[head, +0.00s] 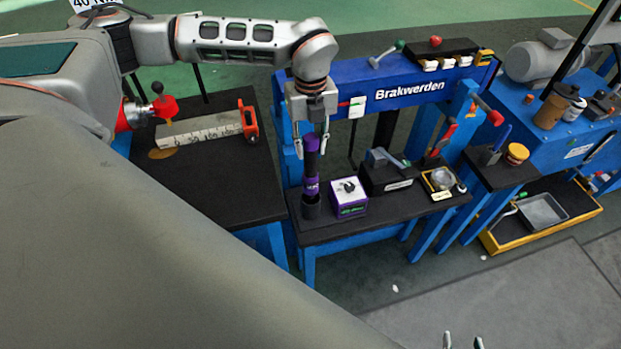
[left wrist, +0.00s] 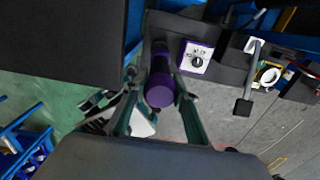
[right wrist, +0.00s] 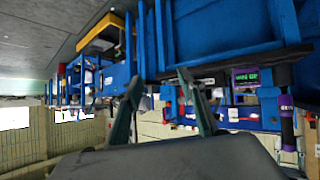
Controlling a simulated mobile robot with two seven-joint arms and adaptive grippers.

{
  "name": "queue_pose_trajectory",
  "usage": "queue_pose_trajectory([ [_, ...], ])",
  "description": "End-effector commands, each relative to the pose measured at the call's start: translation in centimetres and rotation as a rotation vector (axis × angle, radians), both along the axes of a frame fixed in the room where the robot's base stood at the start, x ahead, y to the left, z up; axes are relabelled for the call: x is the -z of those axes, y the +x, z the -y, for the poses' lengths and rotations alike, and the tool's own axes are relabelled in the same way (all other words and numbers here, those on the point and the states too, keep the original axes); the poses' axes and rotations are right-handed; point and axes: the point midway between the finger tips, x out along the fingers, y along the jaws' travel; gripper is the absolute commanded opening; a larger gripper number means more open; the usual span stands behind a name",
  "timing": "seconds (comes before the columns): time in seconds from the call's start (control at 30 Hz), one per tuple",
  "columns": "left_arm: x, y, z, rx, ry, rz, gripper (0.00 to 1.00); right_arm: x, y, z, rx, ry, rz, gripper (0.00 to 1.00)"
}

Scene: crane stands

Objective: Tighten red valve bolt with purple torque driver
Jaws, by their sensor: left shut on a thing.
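The purple torque driver (head: 311,187) stands upright on the black-topped table, its lower end in or on a dark cylindrical base. My left gripper (head: 313,140) is above it, with its fingers shut around the driver's upper part. In the left wrist view the driver's purple end (left wrist: 160,92) lies between the fingers. A red valve-like part (head: 166,107) with a black knob is on the left table; I cannot tell whether it is the red valve bolt. My right gripper (right wrist: 162,95) is open and empty; its fingertips show at the bottom of the head view (head: 462,342).
A purple-sided box with a dial (head: 348,197) stands just right of the driver. A black device (head: 388,172) and a small tray (head: 441,183) are further right. A ruler-marked block (head: 200,129) lies on the left table. The blue Brakwerden beam (head: 400,108) is behind.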

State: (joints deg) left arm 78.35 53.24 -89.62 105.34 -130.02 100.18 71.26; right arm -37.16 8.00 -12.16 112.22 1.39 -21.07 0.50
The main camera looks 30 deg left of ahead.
Motion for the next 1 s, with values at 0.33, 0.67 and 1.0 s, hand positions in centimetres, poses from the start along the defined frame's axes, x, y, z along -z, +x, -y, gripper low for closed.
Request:
queue_pose_trajectory([
  [0.33,-1.7,0.1,0.0,0.000,-0.002,0.004,0.00,-1.0,0.0,0.2,0.003,-0.002,-0.001,0.40],
  [0.67,-3.0,0.1,0.0,0.000,-0.002,0.004,0.00,-1.1,-0.2,0.9,0.014,-0.012,-0.014,0.40],
  [1.0,-4.3,0.1,0.0,0.000,-0.001,0.004,0.00,-0.8,-0.7,1.6,0.026,-0.023,-0.037,0.40],
])
